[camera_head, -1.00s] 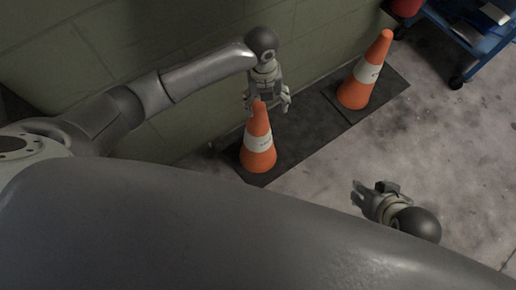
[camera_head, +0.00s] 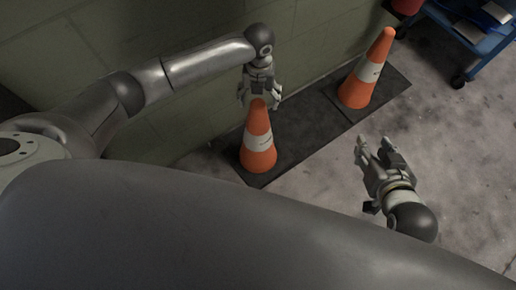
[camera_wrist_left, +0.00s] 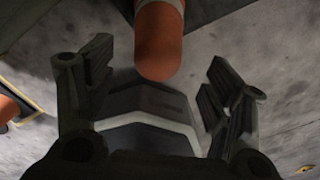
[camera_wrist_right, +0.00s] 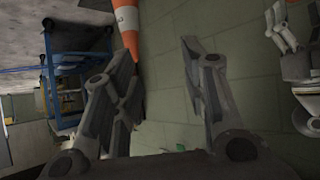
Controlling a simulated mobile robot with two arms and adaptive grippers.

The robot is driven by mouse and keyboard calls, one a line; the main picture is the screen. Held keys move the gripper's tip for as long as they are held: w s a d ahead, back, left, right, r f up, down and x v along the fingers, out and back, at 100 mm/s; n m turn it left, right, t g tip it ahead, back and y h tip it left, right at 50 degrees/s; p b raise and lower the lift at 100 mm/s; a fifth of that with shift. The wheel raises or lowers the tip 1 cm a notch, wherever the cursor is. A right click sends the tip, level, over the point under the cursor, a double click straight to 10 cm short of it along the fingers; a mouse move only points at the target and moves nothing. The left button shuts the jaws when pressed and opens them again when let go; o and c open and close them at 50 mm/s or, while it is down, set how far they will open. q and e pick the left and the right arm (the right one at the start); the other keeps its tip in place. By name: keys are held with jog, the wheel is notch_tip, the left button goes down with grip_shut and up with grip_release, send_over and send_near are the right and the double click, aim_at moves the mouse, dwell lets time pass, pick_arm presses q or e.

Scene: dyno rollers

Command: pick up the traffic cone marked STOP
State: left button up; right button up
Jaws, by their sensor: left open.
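An orange cone (camera_head: 259,157) with a white band stands upright on the dark floor mat by the wall. A second orange cone (camera_head: 356,92) with a white band stands to its right. The lettering on both bands is too small to read. My left gripper (camera_head: 260,98) is open at the first cone's top. In the left wrist view the cone's rounded tip (camera_wrist_left: 158,50) shows ahead, between the spread fingers and not gripped. My right gripper (camera_head: 374,150) is open and empty over the floor, right of the first cone. Its wrist view shows part of a cone (camera_wrist_right: 130,40) beyond the fingers.
A green block wall (camera_head: 160,50) runs behind the cones. The dark mat (camera_head: 305,135) lies along it. A blue wheeled cart (camera_head: 465,35) stands at the upper right, with a red object (camera_head: 407,6) near it. The grey concrete floor (camera_head: 450,130) at right is clear.

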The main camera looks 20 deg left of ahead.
aim_at(258, 102)
pick_arm(q)
notch_tip(258, 102, down, 5)
jog(key=shift+a+r+b, duration=0.1)
jog(key=shift+b, duration=1.05)
jog(key=shift+f, duration=0.2)
pick_arm(e)
jog(key=w+a+r+t+y, duration=0.2)
jog(key=w+r+t, duration=0.2)
jog(key=r, duration=0.6)
jog(key=shift+w+a+t, duration=0.35)
jog(key=shift+w+t, duration=0.05)
jog(key=shift+t, duration=0.8)
pick_arm(q)
jog(key=shift+c, duration=0.2)
grip_shut()
jog(key=shift+w+r, duration=0.15)
jog(key=shift+r, duration=0.05)
